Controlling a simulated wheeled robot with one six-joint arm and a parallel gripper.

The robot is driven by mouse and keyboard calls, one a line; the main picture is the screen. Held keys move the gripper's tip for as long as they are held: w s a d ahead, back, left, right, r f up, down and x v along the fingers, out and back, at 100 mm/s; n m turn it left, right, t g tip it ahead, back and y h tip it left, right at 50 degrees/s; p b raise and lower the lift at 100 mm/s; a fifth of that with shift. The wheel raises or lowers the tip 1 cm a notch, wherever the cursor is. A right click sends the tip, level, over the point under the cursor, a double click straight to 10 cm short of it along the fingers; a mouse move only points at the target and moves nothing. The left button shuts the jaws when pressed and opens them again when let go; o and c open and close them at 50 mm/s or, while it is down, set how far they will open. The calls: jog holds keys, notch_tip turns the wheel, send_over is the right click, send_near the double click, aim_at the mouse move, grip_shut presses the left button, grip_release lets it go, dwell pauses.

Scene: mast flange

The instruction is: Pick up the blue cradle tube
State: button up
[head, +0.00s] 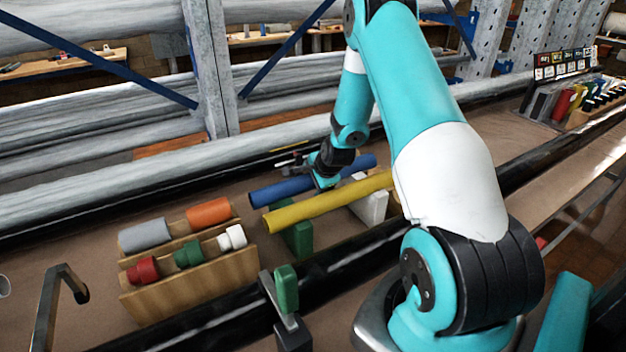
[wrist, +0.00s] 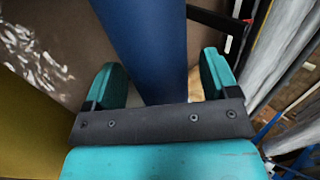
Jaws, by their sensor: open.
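The blue cradle tube (head: 281,190) lies behind the yellow tube (head: 320,205) in the head view, roughly parallel to it. My gripper (head: 325,180) is low at the blue tube and partly hides its middle. In the wrist view the blue tube (wrist: 150,45) runs between the two open fingers of my gripper (wrist: 165,85), with one finger on each side. A gap shows between the tube and each finger. The yellow tube also shows at the left edge of the wrist view (wrist: 25,125).
A green support (head: 298,238) and a white support (head: 371,203) stand under the tubes. A wooden rack (head: 195,282) with several coloured fittings stands at left. A green-topped clamp (head: 287,290) stands at the front. Grey pipes (head: 90,203) run behind.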

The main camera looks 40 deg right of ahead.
jog(key=c, duration=1.2)
jog(key=shift+r, duration=0.1)
notch_tip(320, 180, up, 20)
jog(key=b, duration=0.2)
jog(key=shift+b, duration=0.4)
